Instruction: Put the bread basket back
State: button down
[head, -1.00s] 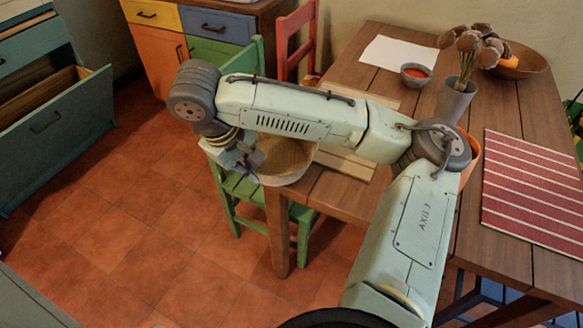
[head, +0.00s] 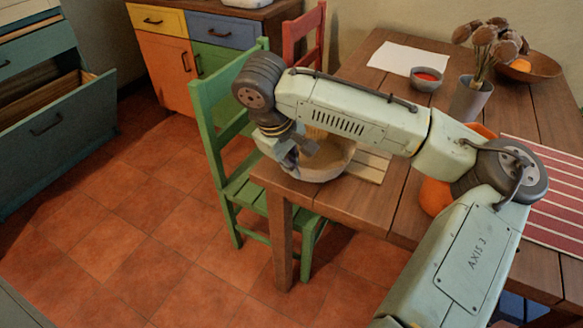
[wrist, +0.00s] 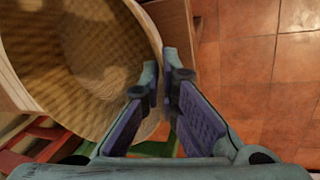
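The bread basket (head: 332,166), a round pale woven bowl, is at the near left corner of the wooden table (head: 300,187). My wrist partly hides it in the head view. I cannot tell whether it touches the tabletop. In the wrist view the basket (wrist: 85,45) fills the upper left and its inside looks empty. My gripper (wrist: 161,78) has one finger inside the rim and one outside, closed on the basket wall. In the head view my gripper (head: 298,158) is at the basket's left side.
A light board (head: 370,168) lies right of the basket. An orange round thing (head: 435,196) is near my arm. A vase (head: 470,100), small bowl (head: 426,79), white sheet (head: 402,58), wooden bowl (head: 530,68) and striped mat (head: 560,185) occupy the table. A green chair (head: 240,185) stands left.

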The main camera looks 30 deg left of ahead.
jog(key=shift+f, duration=0.15)
jog(key=c, duration=1.8)
grip_release()
